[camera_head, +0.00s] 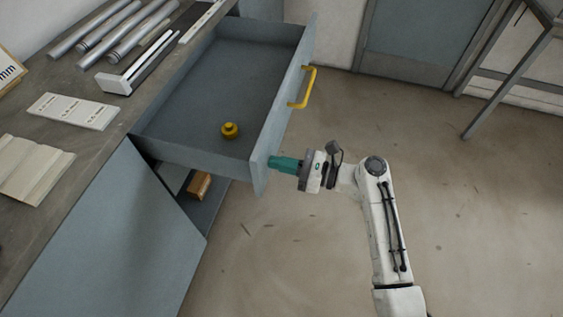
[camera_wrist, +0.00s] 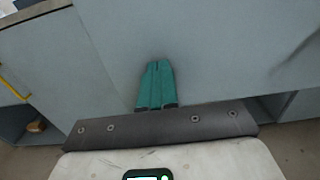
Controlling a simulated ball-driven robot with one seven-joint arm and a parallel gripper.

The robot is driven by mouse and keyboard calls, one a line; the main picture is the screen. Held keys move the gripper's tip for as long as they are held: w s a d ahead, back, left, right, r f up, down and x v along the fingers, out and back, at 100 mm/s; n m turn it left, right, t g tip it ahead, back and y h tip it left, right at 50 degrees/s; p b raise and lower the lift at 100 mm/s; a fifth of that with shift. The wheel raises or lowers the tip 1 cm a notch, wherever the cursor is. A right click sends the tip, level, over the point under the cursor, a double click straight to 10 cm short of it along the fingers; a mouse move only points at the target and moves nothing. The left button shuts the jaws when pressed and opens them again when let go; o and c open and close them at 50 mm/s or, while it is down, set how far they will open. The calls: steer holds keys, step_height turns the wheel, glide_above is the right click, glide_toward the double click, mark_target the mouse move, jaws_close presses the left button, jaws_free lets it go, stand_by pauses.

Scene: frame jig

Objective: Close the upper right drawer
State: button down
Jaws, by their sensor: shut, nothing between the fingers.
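The upper drawer (camera_head: 215,75) is pulled far out of the grey-blue cabinet in the head view. Its front panel (camera_head: 276,122) carries a yellow handle (camera_head: 306,88), and a small yellow round object (camera_head: 229,130) lies inside. My gripper (camera_head: 271,163), with teal fingers, is shut and empty. Its tips are at the outer face of the front panel near its near end, away from the handle; I cannot tell if they touch. In the wrist view, the shut fingers (camera_wrist: 158,68) point at a grey-blue panel (camera_wrist: 215,50), and the handle (camera_wrist: 12,88) shows at the left edge.
Below the drawer, a brown block (camera_head: 199,185) lies in a lower open space. The worktop (camera_head: 60,82) holds metal tubes (camera_head: 118,30), a white-and-black bracket (camera_head: 130,73) and pale plates (camera_head: 73,110). A metal frame (camera_head: 510,80) stands at the right. The floor around my arm is clear.

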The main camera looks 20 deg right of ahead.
steer(key=b, duration=0.7)
glide_toward(168, 138)
steer(key=a+r, duration=0.1)
steer(key=a, duration=0.1)
steer(key=a+r, duration=0.4)
steer(key=shift+w+a, duration=0.25)
steer(key=shift+w, duration=0.1)
steer(key=shift+w+a, duration=0.2)
steer(key=shift+a, duration=0.05)
steer(key=shift+w+r+b, duration=0.1)
steer(key=shift+r+b, duration=0.15)
steer(key=shift+b, duration=0.05)
